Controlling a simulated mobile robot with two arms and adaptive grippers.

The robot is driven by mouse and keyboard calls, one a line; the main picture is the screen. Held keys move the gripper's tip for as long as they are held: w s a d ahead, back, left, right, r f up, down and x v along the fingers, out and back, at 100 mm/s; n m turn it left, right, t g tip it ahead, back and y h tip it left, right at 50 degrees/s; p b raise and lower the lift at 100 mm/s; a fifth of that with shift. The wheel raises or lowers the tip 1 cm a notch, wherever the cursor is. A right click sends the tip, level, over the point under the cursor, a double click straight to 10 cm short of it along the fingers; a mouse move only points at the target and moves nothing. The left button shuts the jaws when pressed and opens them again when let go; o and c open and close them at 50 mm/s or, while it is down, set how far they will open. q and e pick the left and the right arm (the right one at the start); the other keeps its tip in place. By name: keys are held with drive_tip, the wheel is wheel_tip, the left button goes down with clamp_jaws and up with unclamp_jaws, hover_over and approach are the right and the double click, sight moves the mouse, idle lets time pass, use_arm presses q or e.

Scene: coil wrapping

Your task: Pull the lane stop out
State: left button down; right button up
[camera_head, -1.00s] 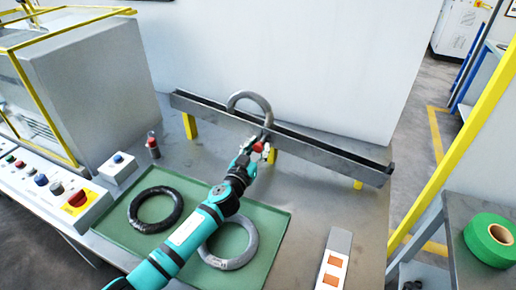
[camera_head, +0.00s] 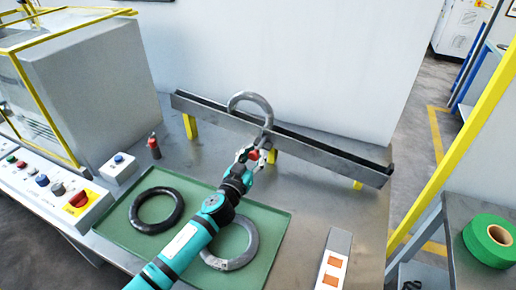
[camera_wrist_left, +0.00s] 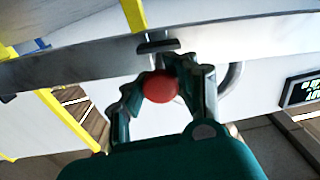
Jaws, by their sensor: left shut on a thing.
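The lane stop shows as a red round knob (camera_head: 253,155) at the front of the dark sloping lane (camera_head: 325,155). My left gripper (camera_head: 257,153) is shut on this knob, just in front of the lane wall. In the left wrist view the red knob (camera_wrist_left: 160,88) sits between the fingers of my left gripper (camera_wrist_left: 162,72). A thin rod and a dark cap (camera_wrist_left: 157,46) show beyond the knob, by the lane. Whether the pin still reaches into the lane is hidden. A grey coil (camera_head: 237,98) stands upright in the lane behind the gripper. My right gripper is out of view.
A green tray (camera_head: 115,236) holds a black coil (camera_head: 138,212) and a grey coil (camera_head: 252,246), partly under my left arm. A small red-topped bottle (camera_head: 153,147) and a button box (camera_head: 119,167) stand at left. A green tape roll (camera_head: 478,240) lies at right.

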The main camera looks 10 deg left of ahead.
use_arm(q)
drive_tip(key=shift+s+f, duration=0.1)
drive_tip(key=shift+s, duration=0.45)
drive_tip(key=shift+f, duration=0.2)
drive_tip(key=c, duration=1.6)
unclamp_jaws()
drive_tip(key=o, duration=0.6)
drive_tip(key=shift+s+a+r, duration=0.25)
drive_tip(key=shift+s+r, duration=0.05)
drive_tip(key=shift+s, duration=0.1)
drive_tip(key=shift+o, duration=0.2)
drive_tip(key=shift+w+d, duration=0.1)
drive_tip(key=shift+w, duration=0.1)
drive_tip(key=s+a, duration=0.2)
drive_tip(key=s, duration=0.9)
drive_tip(key=shift+s+a, duration=0.15)
drive_tip(key=shift+s, duration=0.25)
